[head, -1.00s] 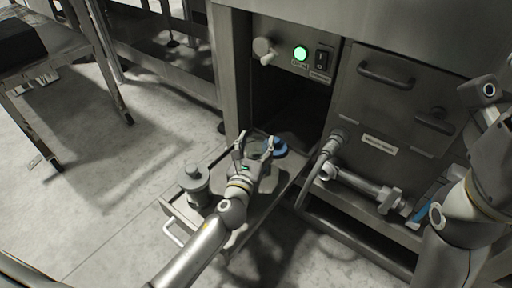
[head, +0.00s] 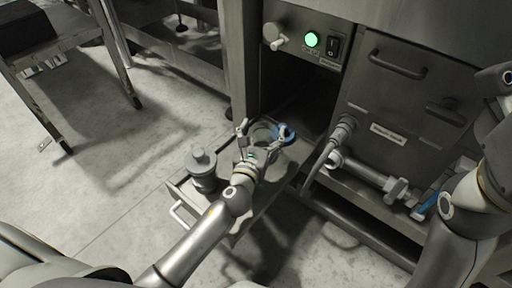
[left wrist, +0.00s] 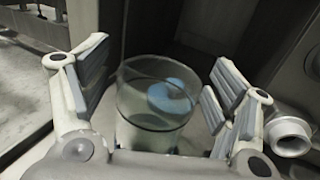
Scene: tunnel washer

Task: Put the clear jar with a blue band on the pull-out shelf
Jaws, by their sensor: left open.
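The clear jar (left wrist: 150,120) stands upright between the spread fingers of my left gripper (left wrist: 155,85) in the left wrist view. Its round rim (head: 263,130) shows between the fingertips in the head view. A round blue patch shows through or behind the jar; I cannot tell whether it is its band. My left gripper (head: 262,131) is open, with gaps on both sides of the jar. The pull-out shelf (head: 277,182) extends from the machine beneath the gripper, which partly hides it. The jar appears to stand on the shelf.
A grey lidded canister (head: 203,170) stands on the shelf's left part. A blue round thing (head: 287,134) is behind the right finger. A pipe (head: 365,180) and a blue-handled valve (head: 427,206) lie to the right.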

